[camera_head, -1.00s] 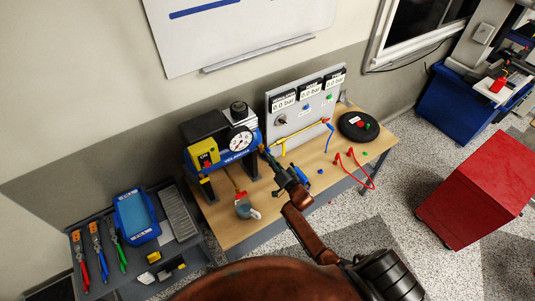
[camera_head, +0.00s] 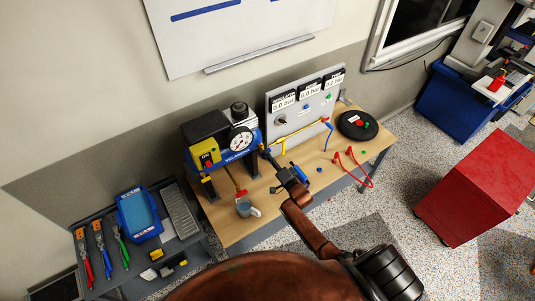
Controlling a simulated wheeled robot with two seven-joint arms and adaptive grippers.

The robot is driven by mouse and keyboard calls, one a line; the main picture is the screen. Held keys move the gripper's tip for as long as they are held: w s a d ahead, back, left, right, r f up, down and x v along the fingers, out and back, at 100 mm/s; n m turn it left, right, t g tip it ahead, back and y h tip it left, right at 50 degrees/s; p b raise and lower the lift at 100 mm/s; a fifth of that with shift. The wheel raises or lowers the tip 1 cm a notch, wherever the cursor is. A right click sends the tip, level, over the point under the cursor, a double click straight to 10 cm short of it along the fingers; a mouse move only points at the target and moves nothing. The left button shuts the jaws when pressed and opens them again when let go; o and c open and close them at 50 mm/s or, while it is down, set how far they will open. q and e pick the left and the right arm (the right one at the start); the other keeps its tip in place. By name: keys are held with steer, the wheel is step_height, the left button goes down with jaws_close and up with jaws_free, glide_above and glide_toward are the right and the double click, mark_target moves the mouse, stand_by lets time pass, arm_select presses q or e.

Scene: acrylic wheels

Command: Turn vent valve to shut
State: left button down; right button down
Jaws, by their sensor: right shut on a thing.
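The blue compressor (camera_head: 232,158) with a white dial gauge (camera_head: 240,141) stands at the back left of the workbench. My right gripper (camera_head: 265,153) reaches up to the right end of its blue tank, just below and right of the gauge. It is shut on a small part there, which I take to be the vent valve. The fingers hide most of that part, so its turn angle cannot be read. My left gripper is not in view.
A panel (camera_head: 305,107) with several 0.0 bar displays stands behind. A grey cart (camera_head: 205,245) with tools stands left, a red cabinet (camera_head: 470,195) right.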

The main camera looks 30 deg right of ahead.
steer(key=m+p, duration=0.1)
steer(key=m, duration=0.3)
steer(key=c, duration=1.9)
jaws_free()
steer(key=s+p, duration=0.1)
steer(key=s, duration=0.1)
steer(key=s+p, duration=0.1)
steer(key=s, duration=0.1)
steer(key=s+p, duration=0.1)
steer(key=s, duration=0.2)
steer(key=shift+d, duration=0.3)
